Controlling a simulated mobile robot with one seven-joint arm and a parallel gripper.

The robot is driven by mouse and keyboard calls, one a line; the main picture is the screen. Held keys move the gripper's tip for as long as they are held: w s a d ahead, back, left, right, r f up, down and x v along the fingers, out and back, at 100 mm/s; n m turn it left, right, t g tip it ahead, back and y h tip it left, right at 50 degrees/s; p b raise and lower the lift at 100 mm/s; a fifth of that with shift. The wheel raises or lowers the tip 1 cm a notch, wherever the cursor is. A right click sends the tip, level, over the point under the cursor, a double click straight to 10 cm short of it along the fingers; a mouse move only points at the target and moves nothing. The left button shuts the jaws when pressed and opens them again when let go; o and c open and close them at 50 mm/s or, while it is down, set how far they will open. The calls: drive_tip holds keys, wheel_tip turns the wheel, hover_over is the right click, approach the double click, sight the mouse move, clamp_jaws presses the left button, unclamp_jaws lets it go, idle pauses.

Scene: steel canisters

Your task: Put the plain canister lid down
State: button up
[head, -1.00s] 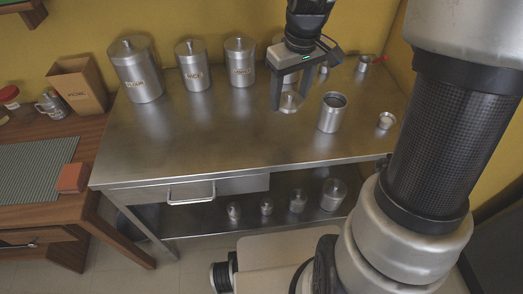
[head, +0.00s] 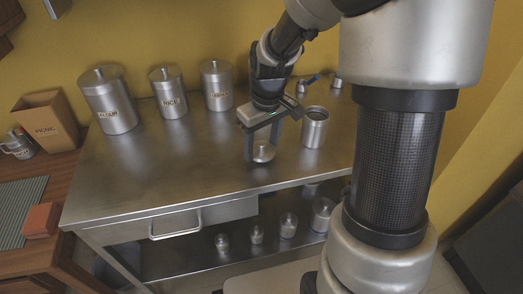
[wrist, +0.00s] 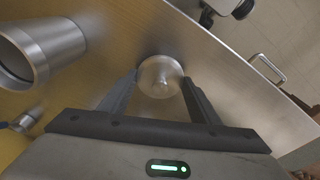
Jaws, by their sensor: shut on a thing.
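The plain canister lid (head: 264,153) is a small round steel disc with a knob. My gripper (head: 262,151) points down and is shut on it, one finger on each side. In the wrist view the lid (wrist: 160,78) sits between the two fingertips (wrist: 158,80), over the steel table. Whether it touches the tabletop or hangs just above it, I cannot tell. An open steel canister (head: 314,130) without a lid stands upright to the right of my gripper and a little farther back. Its open mouth also shows at the left of the wrist view (wrist: 40,62).
Lidded canisters marked flour (head: 112,103), rice (head: 168,95) and a third (head: 216,88) stand along the back. The steel tabletop (head: 180,160) is clear left of my gripper. Its front edge is close by.

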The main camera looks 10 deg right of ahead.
drive_tip(key=shift+f, duration=0.55)
drive_tip(key=shift+f, duration=0.15)
drive_tip(key=o, duration=1)
